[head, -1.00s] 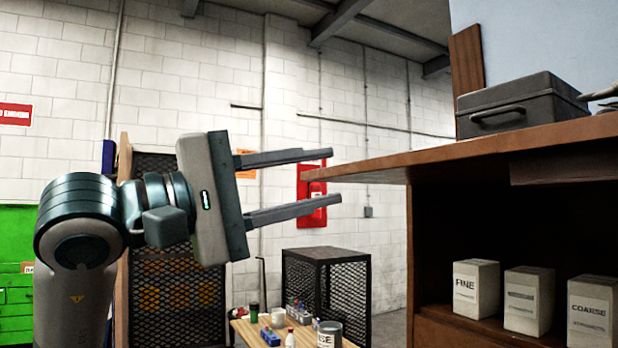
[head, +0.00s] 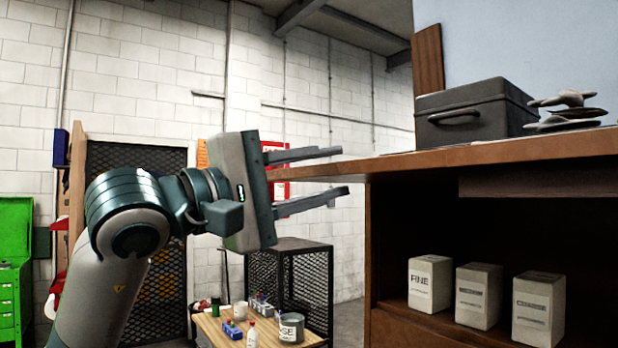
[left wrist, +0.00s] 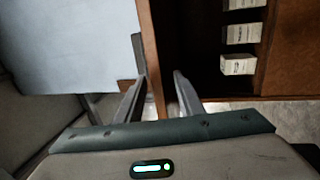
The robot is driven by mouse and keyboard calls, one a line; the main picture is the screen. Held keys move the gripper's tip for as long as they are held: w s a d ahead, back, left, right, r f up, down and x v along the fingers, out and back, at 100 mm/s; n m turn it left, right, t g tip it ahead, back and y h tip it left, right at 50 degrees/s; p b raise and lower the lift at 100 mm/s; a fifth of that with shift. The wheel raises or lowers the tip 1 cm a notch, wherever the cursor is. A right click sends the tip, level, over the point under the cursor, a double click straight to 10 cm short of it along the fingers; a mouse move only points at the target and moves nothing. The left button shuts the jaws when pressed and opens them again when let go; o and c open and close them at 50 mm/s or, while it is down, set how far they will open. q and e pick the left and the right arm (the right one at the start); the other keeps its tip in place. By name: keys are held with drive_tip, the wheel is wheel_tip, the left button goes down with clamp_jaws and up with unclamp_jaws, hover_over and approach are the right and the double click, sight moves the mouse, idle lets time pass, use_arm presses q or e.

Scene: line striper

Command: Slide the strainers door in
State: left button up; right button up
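My left gripper (head: 345,171) is open and empty, with its two fingers pointing right. In the head view they lie above and below the level of the wooden worktop (head: 440,163). In the left wrist view the worktop's brown edge (left wrist: 153,50) runs up between the fingers (left wrist: 160,95); I cannot tell if they touch it. Below the worktop the cabinet shows an open, dark compartment (head: 450,225). In it stand a FINE box (head: 429,284) and two more pale labelled boxes (head: 479,297) (head: 538,308). I cannot make out a strainers door for sure. My right gripper is not in view.
A dark grey case (head: 476,115) and some grey pieces (head: 567,112) lie on the worktop. Behind my left arm are a low wooden table (head: 215,330) with small bottles and a tin (head: 291,327), a black mesh cage (head: 300,280) and a green cabinet (head: 12,270).

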use_arm(q)
drive_tip(key=shift+w+d+r, duration=0.1)
drive_tip(key=shift+w+d, duration=0.15)
drive_tip(key=shift+d, duration=0.1)
clamp_jaws()
